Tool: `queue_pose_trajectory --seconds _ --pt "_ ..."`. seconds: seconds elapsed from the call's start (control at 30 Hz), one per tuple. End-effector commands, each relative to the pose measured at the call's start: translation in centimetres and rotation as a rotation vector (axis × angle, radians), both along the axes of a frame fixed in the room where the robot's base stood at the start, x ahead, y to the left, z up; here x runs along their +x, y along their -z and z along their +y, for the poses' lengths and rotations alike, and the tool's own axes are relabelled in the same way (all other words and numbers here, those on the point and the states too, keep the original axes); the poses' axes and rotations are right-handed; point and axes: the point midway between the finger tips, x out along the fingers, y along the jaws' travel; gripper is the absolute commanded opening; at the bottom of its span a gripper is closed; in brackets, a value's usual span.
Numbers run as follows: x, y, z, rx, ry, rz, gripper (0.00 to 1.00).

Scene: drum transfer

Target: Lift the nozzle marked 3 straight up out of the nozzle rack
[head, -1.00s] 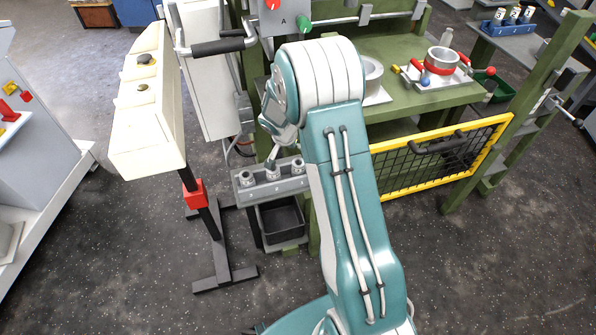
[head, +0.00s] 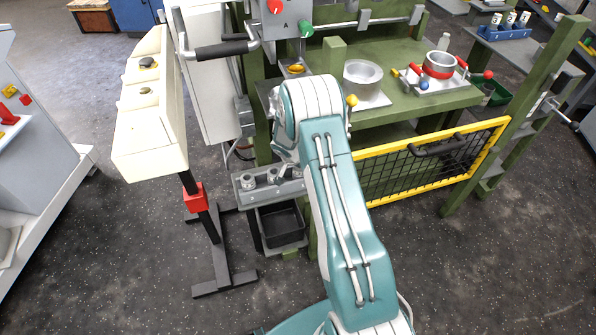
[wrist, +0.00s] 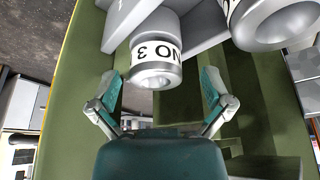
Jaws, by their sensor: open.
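The nozzle marked 3 (wrist: 155,62) is a grey cylinder with a white "NO 3" band, seen upside down in the wrist view. It sits in the nozzle rack (wrist: 195,42), at the end of the row. My gripper (wrist: 161,90) is open, with one teal finger pad to each side and slightly below the nozzle's end in the picture; no contact is visible.
A neighbouring nozzle (wrist: 275,20) with a white band stands close to the right in the wrist view. A black bin (head: 281,224) is below the rack. A cream control box (head: 150,110) stands left and a yellow-framed mesh guard (head: 435,163) right.

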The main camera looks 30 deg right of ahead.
Motion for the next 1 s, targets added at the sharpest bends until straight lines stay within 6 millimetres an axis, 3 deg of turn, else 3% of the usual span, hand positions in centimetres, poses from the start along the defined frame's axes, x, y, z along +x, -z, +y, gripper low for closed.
queue_pose_trajectory --seconds 0.27,0.33,0.47,0.5,0.83,1.0 --pt "0.1 0.4 -0.2 0.000 0.001 -0.002 1.00" --pt "0.1 0.4 -0.2 0.000 0.001 -0.002 0.78" --pt "0.1 0.4 -0.2 -0.001 0.000 -0.001 0.20" --pt "0.1 0.4 -0.2 -0.001 0.000 -0.001 0.11" --pt "0.1 0.4 -0.2 0.000 0.000 0.000 0.11" --pt "0.1 -0.6 -0.1 -0.001 0.001 -0.001 0.11"
